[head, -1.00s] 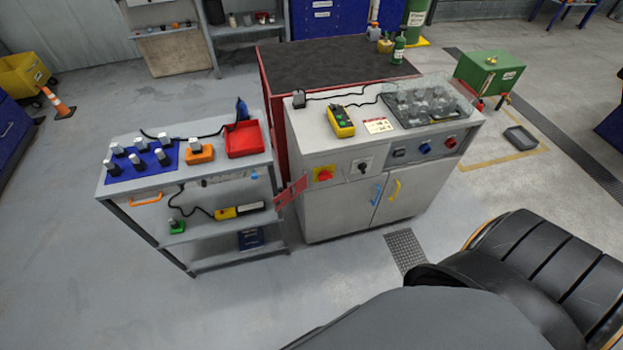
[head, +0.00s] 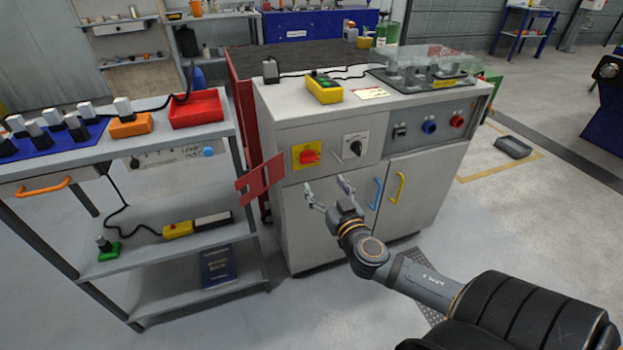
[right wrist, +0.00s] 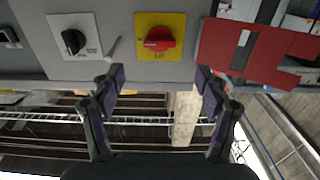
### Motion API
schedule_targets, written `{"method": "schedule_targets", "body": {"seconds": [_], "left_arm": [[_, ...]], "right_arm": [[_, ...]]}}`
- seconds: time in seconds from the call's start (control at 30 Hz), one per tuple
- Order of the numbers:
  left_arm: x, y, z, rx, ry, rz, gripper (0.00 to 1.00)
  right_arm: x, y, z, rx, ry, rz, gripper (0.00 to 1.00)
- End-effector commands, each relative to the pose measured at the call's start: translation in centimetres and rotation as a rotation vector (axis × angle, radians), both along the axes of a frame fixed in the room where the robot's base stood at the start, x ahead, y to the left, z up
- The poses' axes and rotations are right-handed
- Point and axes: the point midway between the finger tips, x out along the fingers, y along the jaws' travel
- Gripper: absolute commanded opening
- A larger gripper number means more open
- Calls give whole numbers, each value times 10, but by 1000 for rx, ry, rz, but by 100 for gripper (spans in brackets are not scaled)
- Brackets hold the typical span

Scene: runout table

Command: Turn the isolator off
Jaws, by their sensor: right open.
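The isolator is a red rotary knob (head: 309,157) on a yellow plate (head: 296,163), on the front of the grey cabinet (head: 330,125). In the right wrist view the red knob (right wrist: 160,39) shows on its yellow plate with its grip lying roughly sideways. My right gripper (head: 327,184) is in front of the cabinet, just below the isolator. In the right wrist view its two fingers (right wrist: 160,74) are spread on either side below the knob, apart from it, with nothing between them. My left gripper is not in view.
A black rotary switch (head: 355,148) on a white plate is right of the isolator, with a small lever (right wrist: 114,48) between them. A red hinged plate (head: 260,179) sticks out at the cabinet's left edge. Blue (head: 376,193) and yellow (head: 399,188) door handles are lower right.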

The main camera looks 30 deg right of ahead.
Motion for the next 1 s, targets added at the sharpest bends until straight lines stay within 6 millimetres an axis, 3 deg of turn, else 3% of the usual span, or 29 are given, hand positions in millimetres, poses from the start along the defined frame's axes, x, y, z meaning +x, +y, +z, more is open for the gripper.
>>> {"method": "schedule_targets", "body": {"seconds": [0.17, 0.4, 0.6, 0.73, 1.0], "left_arm": [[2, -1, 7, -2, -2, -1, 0], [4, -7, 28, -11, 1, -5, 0], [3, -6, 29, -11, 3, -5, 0], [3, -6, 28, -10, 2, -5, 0], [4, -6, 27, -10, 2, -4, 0]], "right_arm": [[9, -3, 1, 2, -1, -3, 75], [57, -14, 2, 5, -4, -5, 75], [90, -23, 2, 3, 0, -4, 75], [100, -25, 2, 1, 1, -2, 75], [102, -25, 1, 1, 3, -1, 75]]}}
